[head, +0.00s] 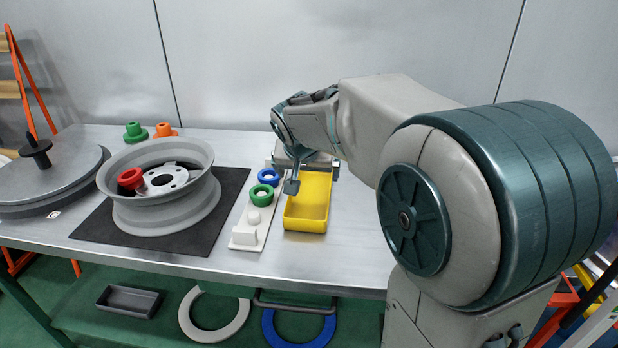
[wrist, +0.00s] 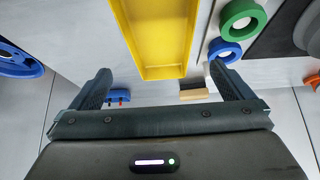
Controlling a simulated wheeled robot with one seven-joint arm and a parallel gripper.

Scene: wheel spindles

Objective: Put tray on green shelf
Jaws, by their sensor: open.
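The yellow tray (head: 307,212) is an empty, open rectangular bin standing on the metal table, right of the white peg board. My gripper (head: 291,186) hangs over the tray's far left part. In the wrist view my gripper (wrist: 161,82) is open and empty, its fingers apart on either side of the tray's near end. The yellow tray (wrist: 160,70) lies between and beyond the fingertips; no grip on it shows. The green shelf (head: 170,300) is the low level under the table, partly hidden by the tabletop and my arm.
The green shelf carries a dark grey tray (head: 129,301), a grey ring (head: 195,335) and a blue ring (head: 268,330). A wheel rim (head: 160,214) stands on a black mat left of the peg board (head: 243,236). The table right of the yellow tray is clear.

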